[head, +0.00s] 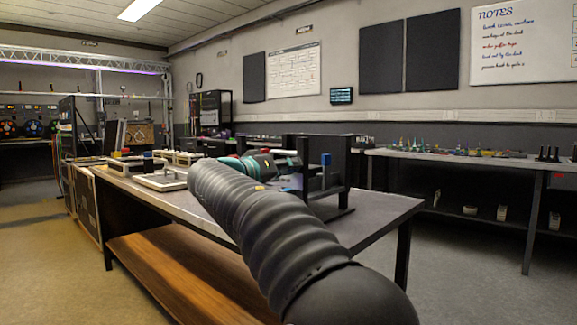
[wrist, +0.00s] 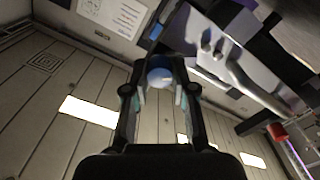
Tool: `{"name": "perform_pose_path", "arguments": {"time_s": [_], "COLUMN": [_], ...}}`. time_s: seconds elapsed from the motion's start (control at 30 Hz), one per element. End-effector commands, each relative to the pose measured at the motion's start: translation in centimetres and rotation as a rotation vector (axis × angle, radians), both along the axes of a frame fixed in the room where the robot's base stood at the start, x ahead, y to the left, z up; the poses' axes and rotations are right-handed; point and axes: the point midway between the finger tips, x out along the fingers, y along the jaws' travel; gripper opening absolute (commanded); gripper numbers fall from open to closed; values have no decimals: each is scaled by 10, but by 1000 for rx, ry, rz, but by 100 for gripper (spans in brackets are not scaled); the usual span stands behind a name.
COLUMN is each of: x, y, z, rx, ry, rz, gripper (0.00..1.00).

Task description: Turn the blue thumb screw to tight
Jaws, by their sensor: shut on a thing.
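The blue thumb screw (wrist: 160,77) shows as a round blue head between the two fingertips in the wrist view. My gripper (wrist: 160,68) is shut on it, with a finger against each side. In the head view my gripper (head: 290,154) reaches over the table to the black stand (head: 343,180). The grasp itself is too small to make out there. A small blue block (head: 326,159) shows on the stand just right of the gripper; I cannot tell if it is part of the screw. The screw's shaft is hidden.
The stand is on a grey-topped table (head: 378,208) with a wooden lower shelf (head: 185,270). A white tray (head: 165,181) lies farther left on it. A long bench (head: 470,160) with small parts runs along the right wall. Floor between them is clear.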

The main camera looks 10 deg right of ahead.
Motion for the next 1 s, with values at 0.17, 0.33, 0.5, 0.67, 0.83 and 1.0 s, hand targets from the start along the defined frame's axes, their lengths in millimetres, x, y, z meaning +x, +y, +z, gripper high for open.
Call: {"name": "perform_pose_path", "arguments": {"time_s": [0.17,0.33,0.5,0.67,0.83,1.0], "x": [1,1,1,1,1,1], "y": [1,1,1,1,1,1], "z": [2,2,2,2,1,0], "rx": [-100,-195,-291,-376,-456,-518], "ry": [137,267,398,516,626,711], "rz": [1,2,2,2,2,2], "gripper": [0,0,0,0,0,0]}}
